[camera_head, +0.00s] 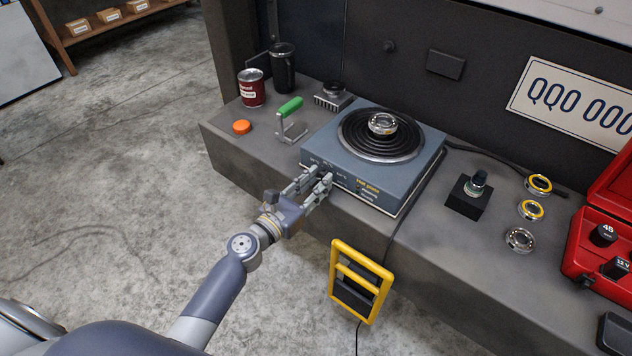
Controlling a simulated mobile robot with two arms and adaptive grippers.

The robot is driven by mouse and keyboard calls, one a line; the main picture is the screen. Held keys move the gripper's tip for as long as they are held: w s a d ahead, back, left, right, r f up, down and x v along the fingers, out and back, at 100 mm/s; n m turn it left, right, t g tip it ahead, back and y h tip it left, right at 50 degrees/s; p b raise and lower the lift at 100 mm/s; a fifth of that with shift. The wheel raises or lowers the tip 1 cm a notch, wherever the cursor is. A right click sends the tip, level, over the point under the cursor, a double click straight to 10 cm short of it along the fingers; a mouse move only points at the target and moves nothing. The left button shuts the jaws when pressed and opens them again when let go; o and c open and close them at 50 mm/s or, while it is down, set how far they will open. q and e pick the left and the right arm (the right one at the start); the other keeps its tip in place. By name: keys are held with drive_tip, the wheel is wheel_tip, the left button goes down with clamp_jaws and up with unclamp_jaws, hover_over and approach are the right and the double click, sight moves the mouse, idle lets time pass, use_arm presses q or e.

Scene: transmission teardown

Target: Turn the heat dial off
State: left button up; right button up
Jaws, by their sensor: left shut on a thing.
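A blue-grey hot plate (326,146) with a black coil burner stands on the grey bench. A metal bearing ring (382,123) sits in the middle of the coil. The plate's front panel faces me and carries small white markings. My left gripper (322,180) is at the left part of this panel, its fingers shut on the heat dial. The fingers hide the dial, so its setting cannot be read. My right gripper is not in view.
A green-handled tool (290,108), an orange cap (241,127), a red can (251,88) and a dark tumbler (283,68) stand left of the plate. Bearings (519,239), a black block (468,197) and a red case (600,222) are right. A yellow frame (378,303) hangs in front.

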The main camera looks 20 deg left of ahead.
use_arm(q)
drive_tip(key=o, duration=1.1)
drive_tip(key=shift+c, duration=0.2)
drive_tip(key=v, duration=1.2)
